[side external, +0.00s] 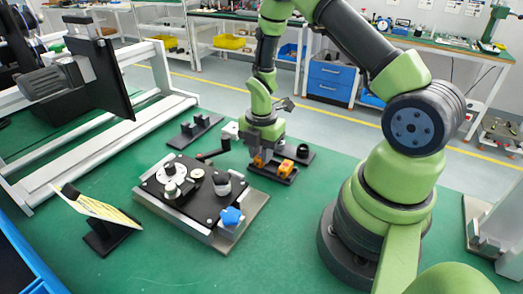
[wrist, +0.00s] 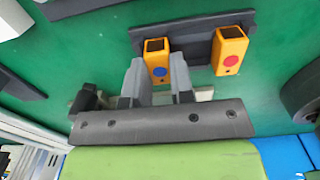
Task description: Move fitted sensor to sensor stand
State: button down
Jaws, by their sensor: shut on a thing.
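An orange block-shaped sensor with a blue dot (wrist: 157,58) is between the two grey fingers of my gripper (wrist: 158,78) in the wrist view. The fingers are shut on it. A second orange sensor with a red dot (wrist: 231,50) stands to its right at the dark sensor stand (wrist: 190,42). In the side view my gripper (side external: 262,150) points down over the stand (side external: 270,173), with the held sensor (side external: 258,161) at its left part and the other sensor (side external: 286,168) at its right. I cannot tell whether the held sensor touches the stand.
A dark base with a round part (side external: 302,152) is close right of my gripper. Green table is clear in front.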

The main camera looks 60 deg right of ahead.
jog(key=shift+f, duration=0.1)
jog(key=c, duration=0.9)
grip_release()
notch_tip(320, 180, up, 10)
jog(key=s+a+r+m+t, duration=0.2)
jog(key=a+r+m, duration=0.1)
jog(key=r+m, duration=0.25)
jog(key=s+a+r+m+t, duration=0.1)
jog(key=a+r+m, duration=0.2)
jog(key=r+m, duration=0.3)
jog(key=s+a+r+m+t+y, duration=0.2)
jog(key=s+a+r+m+t, duration=0.2)
jog(key=s+m, duration=0.6)
notch_tip(320, 180, up, 4)
jog(key=shift+s+a+f+m, duration=0.2)
jog(key=shift+a+m, duration=0.15)
jog(key=shift+a, duration=0.75)
